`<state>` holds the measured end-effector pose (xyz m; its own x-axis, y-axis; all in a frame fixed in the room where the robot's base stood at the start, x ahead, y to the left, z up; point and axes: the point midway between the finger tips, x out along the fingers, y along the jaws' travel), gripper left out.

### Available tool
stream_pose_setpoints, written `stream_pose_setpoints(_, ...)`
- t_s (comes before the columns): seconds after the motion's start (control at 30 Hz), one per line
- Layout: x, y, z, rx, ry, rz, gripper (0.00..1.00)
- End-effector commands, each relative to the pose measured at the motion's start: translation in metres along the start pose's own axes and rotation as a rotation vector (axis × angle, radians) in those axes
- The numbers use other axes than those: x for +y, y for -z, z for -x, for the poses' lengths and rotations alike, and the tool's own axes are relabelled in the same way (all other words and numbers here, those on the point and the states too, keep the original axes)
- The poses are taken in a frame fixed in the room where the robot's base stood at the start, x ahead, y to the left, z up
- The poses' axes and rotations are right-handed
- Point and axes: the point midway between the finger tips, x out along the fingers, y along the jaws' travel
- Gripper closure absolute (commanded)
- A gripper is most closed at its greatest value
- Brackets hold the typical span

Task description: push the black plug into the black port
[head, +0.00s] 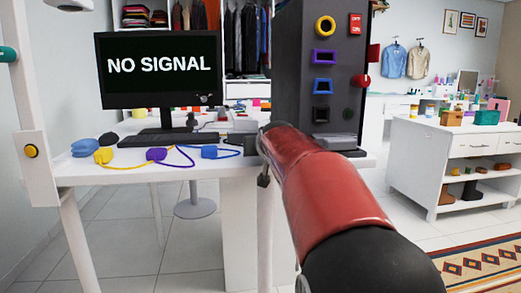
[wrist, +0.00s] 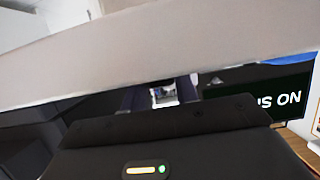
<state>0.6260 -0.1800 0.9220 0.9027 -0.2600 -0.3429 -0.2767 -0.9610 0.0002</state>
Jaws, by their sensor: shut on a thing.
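The black port (head: 321,115) is the lowest in the column of ports on the tall dark panel (head: 346,60) in the head view. My gripper is low in front of the panel, at the table's front edge, mostly hidden behind my red arm in the head view. In the wrist view my gripper (wrist: 160,95) shows two dark fingers with a gap between them and a pale patch seen through it. What the jaws hold is not clear. I cannot clearly pick out the black plug in either view.
Yellow plug (head: 103,156), purple plug (head: 156,154) and blue plug (head: 209,151) lie on the white table (head: 140,174) with their cords. A monitor (head: 158,70) reads "NO SIGNAL". A broad pale bar (wrist: 160,50) crosses the wrist view close above my fingers.

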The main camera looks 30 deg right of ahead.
Motion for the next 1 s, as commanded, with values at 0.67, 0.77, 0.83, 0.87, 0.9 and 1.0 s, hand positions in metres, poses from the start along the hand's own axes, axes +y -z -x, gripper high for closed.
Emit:
stream_pose_setpoints(0.67, 0.0, -0.007, 0.02, 0.001, 0.001, 0.0, 0.98)
stream_pose_setpoints(0.77, 0.0, -0.009, 0.024, 0.002, 0.001, -0.001, 0.98)
stream_pose_setpoints(0.83, 0.0, -0.01, 0.026, 0.001, 0.0, 0.0, 0.98)
stream_pose_setpoints(0.87, 0.0, -0.01, 0.027, 0.001, 0.0, 0.0, 0.98)
stream_pose_setpoints(0.9, 0.0, -0.011, 0.029, 0.001, 0.0, 0.001, 0.98)
stream_pose_setpoints(1.0, 0.0, -0.012, 0.033, 0.001, 0.001, 0.0, 0.98)
